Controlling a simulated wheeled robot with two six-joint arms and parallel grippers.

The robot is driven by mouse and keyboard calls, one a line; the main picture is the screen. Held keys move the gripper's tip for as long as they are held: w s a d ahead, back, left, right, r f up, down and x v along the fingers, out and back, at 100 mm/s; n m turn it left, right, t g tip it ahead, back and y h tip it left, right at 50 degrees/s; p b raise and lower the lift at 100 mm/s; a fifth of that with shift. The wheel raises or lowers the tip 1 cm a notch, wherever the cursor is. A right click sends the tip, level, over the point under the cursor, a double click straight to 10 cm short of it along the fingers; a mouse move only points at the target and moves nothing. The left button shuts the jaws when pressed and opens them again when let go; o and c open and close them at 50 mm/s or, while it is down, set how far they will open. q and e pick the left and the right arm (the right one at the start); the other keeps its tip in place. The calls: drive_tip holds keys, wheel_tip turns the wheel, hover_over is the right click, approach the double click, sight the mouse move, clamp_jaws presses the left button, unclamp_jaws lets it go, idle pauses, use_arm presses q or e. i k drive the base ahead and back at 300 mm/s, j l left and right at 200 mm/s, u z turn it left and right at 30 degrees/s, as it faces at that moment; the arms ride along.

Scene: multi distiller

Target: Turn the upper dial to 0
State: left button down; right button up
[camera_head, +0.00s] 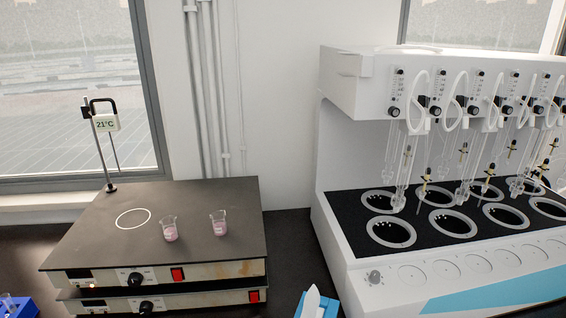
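A black hot plate with a metal front panel (215,274) stands at the left on the dark bench, above a second similar unit (205,302). The upper dial (136,279), a round black knob, is on the upper unit's front, left of a red switch (178,274). The upper dial's pointer and scale are too small to read. Neither of my grippers is in view.
Two small beakers (170,232) (219,226) with pink contents stand on the plate. A rod with a 21°C display (106,124) rises behind. A white distiller (335,165) fills the right. A blue box with white tissue (312,300) and a blue rack (18,310) sit in front.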

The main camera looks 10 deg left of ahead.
sight(136, 281)
drive_tip(key=u, duration=1.25)
